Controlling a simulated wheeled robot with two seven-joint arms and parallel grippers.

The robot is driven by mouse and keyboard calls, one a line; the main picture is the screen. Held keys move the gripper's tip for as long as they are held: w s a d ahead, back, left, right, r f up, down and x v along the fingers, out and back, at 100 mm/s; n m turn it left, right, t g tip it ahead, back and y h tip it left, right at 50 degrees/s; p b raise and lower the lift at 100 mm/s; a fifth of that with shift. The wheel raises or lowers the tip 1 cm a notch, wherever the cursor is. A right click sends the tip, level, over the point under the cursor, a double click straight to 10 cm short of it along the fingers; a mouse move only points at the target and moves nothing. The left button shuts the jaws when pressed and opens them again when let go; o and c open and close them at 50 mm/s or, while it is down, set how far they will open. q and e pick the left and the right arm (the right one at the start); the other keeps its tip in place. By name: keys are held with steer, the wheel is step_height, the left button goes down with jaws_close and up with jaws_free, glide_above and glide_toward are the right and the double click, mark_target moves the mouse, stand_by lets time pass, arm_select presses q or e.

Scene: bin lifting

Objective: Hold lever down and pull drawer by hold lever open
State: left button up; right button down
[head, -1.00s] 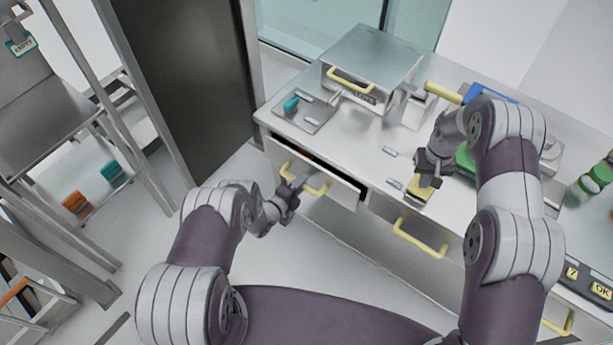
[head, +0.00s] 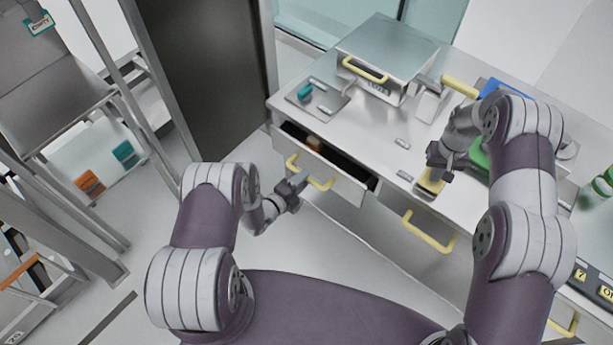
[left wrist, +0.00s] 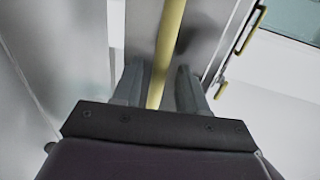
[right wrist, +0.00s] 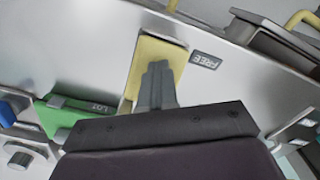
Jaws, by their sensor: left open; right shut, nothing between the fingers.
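The drawer (head: 348,187) stands partly out of the left side of the bench, its dark inside visible. My left gripper (head: 298,186) is at its yellow handle (head: 318,182). In the left wrist view the yellow handle bar (left wrist: 168,50) runs between the spread fingers of the left gripper (left wrist: 158,85), which are not closed on it. My right gripper (head: 436,176) is shut and empty, over the yellow hold lever (head: 430,186) on the bench top. In the right wrist view its closed fingertips (right wrist: 157,72) overlap the yellow lever pad (right wrist: 150,52); exact contact is unclear.
A small orange item (head: 315,142) lies in the drawer. A second yellow-handled drawer (head: 430,232) below the lever is shut. A metal box (head: 385,50) and a tray with a teal item (head: 305,92) stand on the bench. A "FREE" label (right wrist: 207,60) is beside the lever.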

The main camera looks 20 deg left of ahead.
arm_select(q)
steer(key=v, duration=0.9)
steer(key=shift+s, duration=0.15)
steer(key=shift+a, duration=0.1)
step_height(320, 180, up, 4)
steer(key=p, duration=0.4)
steer(key=shift+r, duration=0.15)
arm_select(e)
step_height(320, 180, up, 7)
